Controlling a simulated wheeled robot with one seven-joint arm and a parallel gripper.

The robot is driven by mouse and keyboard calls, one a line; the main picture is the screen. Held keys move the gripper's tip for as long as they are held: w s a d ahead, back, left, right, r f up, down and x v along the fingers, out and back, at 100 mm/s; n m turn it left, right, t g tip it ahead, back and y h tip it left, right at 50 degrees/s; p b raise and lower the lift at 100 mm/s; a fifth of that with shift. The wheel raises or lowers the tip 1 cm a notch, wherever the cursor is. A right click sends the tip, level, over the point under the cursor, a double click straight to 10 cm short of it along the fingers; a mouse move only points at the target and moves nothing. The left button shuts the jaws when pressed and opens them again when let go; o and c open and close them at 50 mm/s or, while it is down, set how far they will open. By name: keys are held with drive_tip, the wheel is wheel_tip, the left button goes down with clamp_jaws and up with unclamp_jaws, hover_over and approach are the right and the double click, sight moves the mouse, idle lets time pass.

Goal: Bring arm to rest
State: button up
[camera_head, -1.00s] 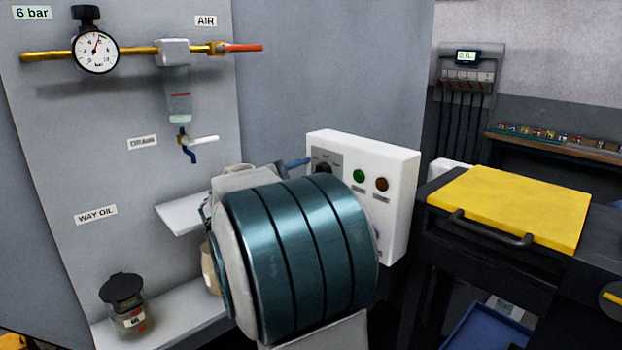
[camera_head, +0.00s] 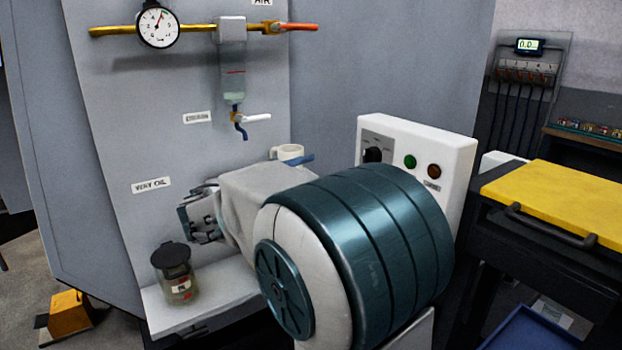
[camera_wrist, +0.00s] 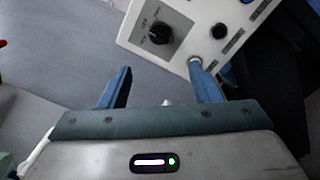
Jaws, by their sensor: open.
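My arm's big teal-and-grey link fills the lower middle of the head view. My gripper (camera_wrist: 160,82) shows in the wrist view with its two blue fingers wide apart and nothing between them. The fingers point toward the white control box (camera_wrist: 185,35) with its black knob (camera_wrist: 158,33). The right fingertip overlaps the box's lower edge in the picture; I cannot tell whether it touches. In the head view, a blue finger (camera_head: 300,160) shows just left of the white control box (camera_head: 455,150), and the rest of the gripper is mostly hidden behind my arm.
A grey panel carries a pressure gauge (camera_head: 158,27), an air line and a filter bowl (camera_head: 233,85) with a drain valve. A lidded oil jar (camera_head: 175,275) stands on a white shelf (camera_head: 205,308). A black cabinet with a yellow top (camera_head: 570,200) is at right. Floor shows at left.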

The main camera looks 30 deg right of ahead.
drive_tip(key=s+a+f+m+g+y+p, duration=0.2)
drive_tip(key=s+f+m+y+p, duration=0.15)
drive_tip(key=s+f+y, duration=0.65)
drive_tip(key=s+a+f+m+t+y+p, duration=0.1)
drive_tip(key=s+a+m+y+p, duration=0.1)
drive_tip(key=a, duration=0.4)
drive_tip(key=s+a+f+m+t+y+p, duration=0.1)
drive_tip(key=s+a+f+m+y+p, duration=0.1)
drive_tip(key=s+a+y, duration=0.3)
drive_tip(key=shift+s+a+f+m+t+y, duration=0.15)
drive_tip(key=shift+a+f+m+t+y, duration=0.25)
drive_tip(key=shift+a+y, duration=0.55)
drive_tip(key=shift+a+r+h, duration=0.15)
drive_tip(key=shift+a+h, duration=0.1)
